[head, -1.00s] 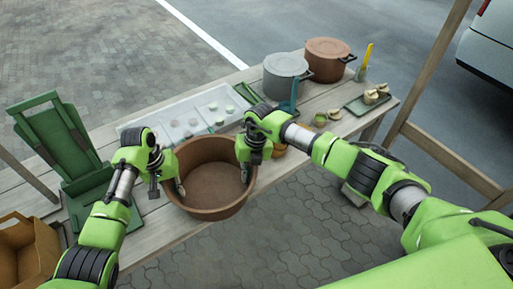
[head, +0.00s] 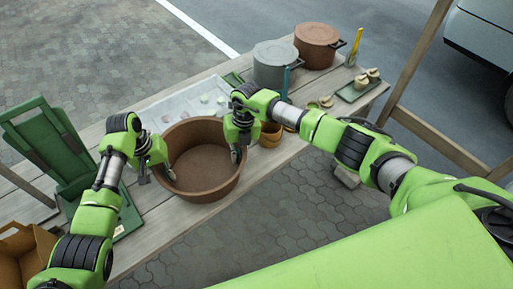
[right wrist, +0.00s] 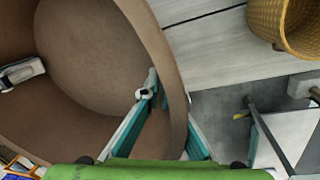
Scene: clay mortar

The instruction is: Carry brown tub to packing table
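The brown tub (head: 203,190) is a wide, round, empty vessel at the front of the wooden table (head: 170,215) in the head view. My left gripper (head: 158,176) straddles its left rim, with one finger inside and one outside. My right gripper (head: 239,152) straddles its right rim. In the right wrist view the tub wall (right wrist: 172,75) runs between my right gripper's fingers (right wrist: 172,105), and a left gripper finger (right wrist: 22,74) shows inside the far wall. Both grippers look closed on the rim. Whether the tub's base touches the table is hidden.
A wicker basket (head: 270,136) stands close right of the tub. A grey pot (head: 275,68) and a brown pot (head: 316,50) stand farther back. A pale panel (head: 175,105) lies behind the tub. A green stand (head: 45,140) and cardboard box (head: 20,250) are at left.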

